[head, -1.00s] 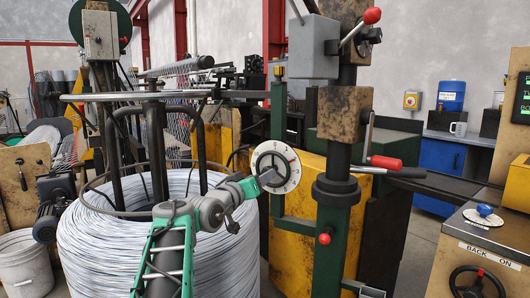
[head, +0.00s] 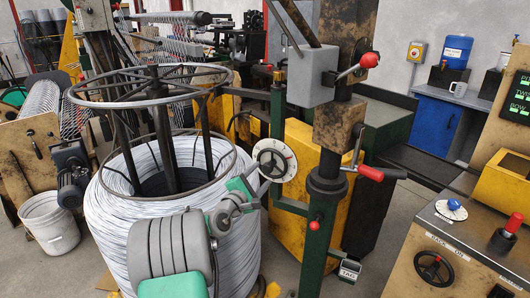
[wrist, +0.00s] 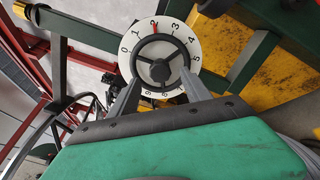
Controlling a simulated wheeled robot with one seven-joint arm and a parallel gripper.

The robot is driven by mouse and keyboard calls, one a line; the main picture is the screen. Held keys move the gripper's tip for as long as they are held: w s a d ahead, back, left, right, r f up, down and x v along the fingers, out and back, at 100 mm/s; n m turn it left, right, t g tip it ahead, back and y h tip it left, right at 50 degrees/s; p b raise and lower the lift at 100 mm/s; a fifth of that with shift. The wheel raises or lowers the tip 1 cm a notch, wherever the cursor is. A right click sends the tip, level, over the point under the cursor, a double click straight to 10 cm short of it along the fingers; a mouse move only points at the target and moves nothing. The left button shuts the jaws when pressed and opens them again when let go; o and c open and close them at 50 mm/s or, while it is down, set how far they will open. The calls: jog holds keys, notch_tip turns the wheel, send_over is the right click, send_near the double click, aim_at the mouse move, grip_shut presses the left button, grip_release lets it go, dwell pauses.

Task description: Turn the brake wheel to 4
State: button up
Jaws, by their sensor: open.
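The brake wheel (wrist: 160,62) is a dark spoked handwheel in front of a white round dial (wrist: 190,38) numbered around its edge. A red mark on the dial sits close to the 2 in the wrist view. The wheel also shows in the head view (head: 272,163), on a green post. My gripper (wrist: 160,78) is open, with one grey finger on each side of the wheel's lower part. I cannot tell whether the fingers touch the rim. In the head view my gripper (head: 258,176) is right at the dial, partly covering its lower left edge.
A large coil of wire (head: 112,215) stands left of the dial under a round metal frame (head: 100,98). A green post with a red-handled lever (head: 370,173) stands to the right. A control desk (head: 470,235) is at far right, with grey floor before it.

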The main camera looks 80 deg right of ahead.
aim_at(266, 170)
jog(key=n+p, duration=0.2)
jog(key=r+n+p, duration=0.1)
jog(key=n+p, duration=0.1)
jog(key=shift+r, duration=0.1)
jog(key=n+p, duration=0.4)
jog(key=shift+n, duration=0.4)
jog(key=n+p, duration=0.4)
jog(key=shift+n, duration=0.4)
jog(key=shift+n+p, duration=1)
jog(key=shift+n, duration=0.8)
jog(key=d, duration=0.1)
jog(key=d+f, duration=0.1)
jog(key=s+d, duration=0.1)
jog(key=d, duration=0.1)
jog(key=shift+f, duration=0.15)
jog(key=shift+a, duration=0.1)
